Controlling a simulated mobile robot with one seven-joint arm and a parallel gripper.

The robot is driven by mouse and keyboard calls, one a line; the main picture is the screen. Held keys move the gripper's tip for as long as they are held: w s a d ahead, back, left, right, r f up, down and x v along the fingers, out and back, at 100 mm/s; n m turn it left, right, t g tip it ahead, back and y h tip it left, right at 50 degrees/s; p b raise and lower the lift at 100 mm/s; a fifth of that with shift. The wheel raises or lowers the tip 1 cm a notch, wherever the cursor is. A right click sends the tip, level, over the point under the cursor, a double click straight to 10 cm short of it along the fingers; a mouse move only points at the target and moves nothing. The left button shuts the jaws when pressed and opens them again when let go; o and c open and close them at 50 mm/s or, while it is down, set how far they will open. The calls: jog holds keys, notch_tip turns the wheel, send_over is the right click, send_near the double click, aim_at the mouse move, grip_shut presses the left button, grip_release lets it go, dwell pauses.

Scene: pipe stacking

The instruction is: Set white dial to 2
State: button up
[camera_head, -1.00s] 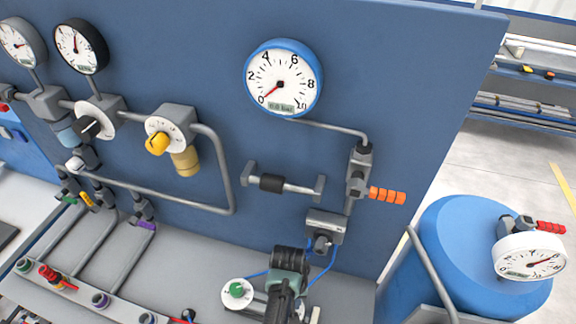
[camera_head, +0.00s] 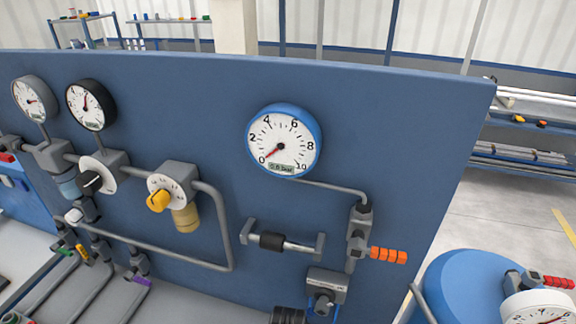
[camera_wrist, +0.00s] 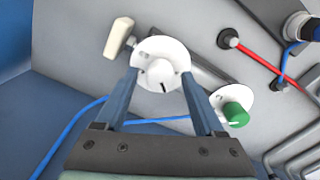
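The white dial (camera_wrist: 161,76) shows in the wrist view as a white knob with a short dark mark, on a round white plate on a grey panel. Its mark points down in that picture. The numbers on the plate are not readable. My gripper (camera_wrist: 160,80) has its two blue fingers apart, one on each side of the white knob, with a gap visible between each finger and the knob. It looks open and empty.
A green knob (camera_wrist: 235,114) on a white plate sits close to the right finger. A pale lever (camera_wrist: 119,37) stands left of the dial. Blue cable (camera_wrist: 65,142) and a red bar (camera_wrist: 258,58) are nearby.

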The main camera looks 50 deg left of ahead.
dwell(0.3)
notch_tip(320, 180, up, 13)
jog(key=b, duration=0.1)
dwell(0.4)
jog(key=shift+s+f, duration=0.1)
jog(key=shift+f, duration=0.05)
dwell(0.4)
